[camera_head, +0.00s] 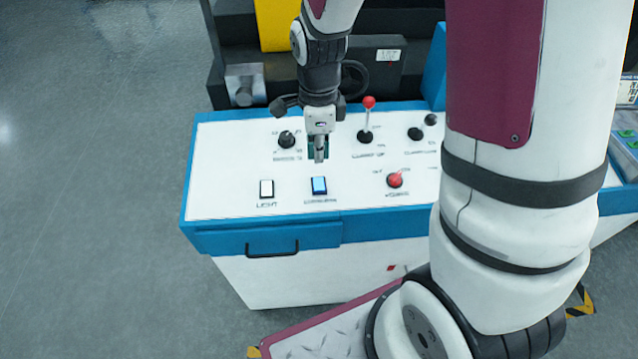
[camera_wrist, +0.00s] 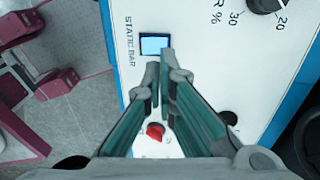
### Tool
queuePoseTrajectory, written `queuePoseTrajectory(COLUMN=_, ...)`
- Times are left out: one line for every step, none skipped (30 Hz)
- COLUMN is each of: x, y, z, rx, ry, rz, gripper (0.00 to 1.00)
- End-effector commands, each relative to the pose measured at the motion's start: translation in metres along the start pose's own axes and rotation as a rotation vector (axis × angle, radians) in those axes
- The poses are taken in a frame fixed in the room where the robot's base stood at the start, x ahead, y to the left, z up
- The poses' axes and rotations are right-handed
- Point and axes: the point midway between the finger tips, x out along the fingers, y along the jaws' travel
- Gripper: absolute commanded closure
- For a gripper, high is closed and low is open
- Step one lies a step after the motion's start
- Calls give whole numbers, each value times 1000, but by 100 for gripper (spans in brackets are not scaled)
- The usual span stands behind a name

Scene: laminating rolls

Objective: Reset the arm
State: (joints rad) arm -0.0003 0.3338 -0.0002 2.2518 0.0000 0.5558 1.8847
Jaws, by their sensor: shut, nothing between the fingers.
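My gripper (camera_head: 319,158) hangs pointing down over the white control panel (camera_head: 230,160), just behind a blue-lit switch (camera_head: 319,185). In the wrist view, the fingers of my gripper (camera_wrist: 160,72) are shut with nothing between them. Their tips appear just below the lit blue switch (camera_wrist: 154,45), which is labelled STATIC BAR. I cannot tell whether they touch the panel. My arm comes down from the top of the head view, and a large link of mine covers the panel's right part.
The panel also carries a white switch (camera_head: 266,188), a red knob (camera_head: 395,180), a red-topped lever (camera_head: 368,103) and black knobs (camera_head: 286,139). The red knob shows beneath my fingers in the wrist view (camera_wrist: 155,132). Dark machinery (camera_head: 385,75) stands behind. The floor at left is clear.

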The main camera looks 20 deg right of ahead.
Motion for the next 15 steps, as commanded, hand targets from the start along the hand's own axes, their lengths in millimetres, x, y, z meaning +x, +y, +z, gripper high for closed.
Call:
queuePoseTrajectory(x=0, y=0, z=0, rx=0, ry=0, rz=0, gripper=100)
queuePoseTrajectory(x=0, y=0, z=0, rx=0, ry=0, rz=0, gripper=100)
queuePoseTrajectory(x=0, y=0, z=0, rx=0, ry=0, rz=0, gripper=100)
queuePoseTrajectory(x=0, y=0, z=0, rx=0, ry=0, rz=0, gripper=100)
queuePoseTrajectory(x=0, y=0, z=0, rx=0, ry=0, rz=0, gripper=100)
queuePoseTrajectory(x=0, y=0, z=0, rx=0, ry=0, rz=0, gripper=100)
queuePoseTrajectory(x=0, y=0, z=0, rx=0, ry=0, rz=0, gripper=100)
queuePoseTrajectory(x=0, y=0, z=0, rx=0, ry=0, rz=0, gripper=100)
queuePoseTrajectory(x=0, y=0, z=0, rx=0, ry=0, rz=0, gripper=100)
queuePoseTrajectory(x=0, y=0, z=0, rx=0, ry=0, rz=0, gripper=100)
queuePoseTrajectory(x=0, y=0, z=0, rx=-2, ry=0, rz=-1, gripper=100)
queuePoseTrajectory(x=-2, y=0, z=0, rx=-11, ry=-1, rz=-4, gripper=100)
queuePoseTrajectory(x=-5, y=0, z=0, rx=-23, ry=-3, rz=-8, gripper=100)
queuePoseTrajectory(x=-9, y=0, z=0, rx=-41, ry=-4, rz=-14, gripper=100)
queuePoseTrajectory(x=-17, y=1, z=0, rx=-76, ry=-7, rz=-25, gripper=100)
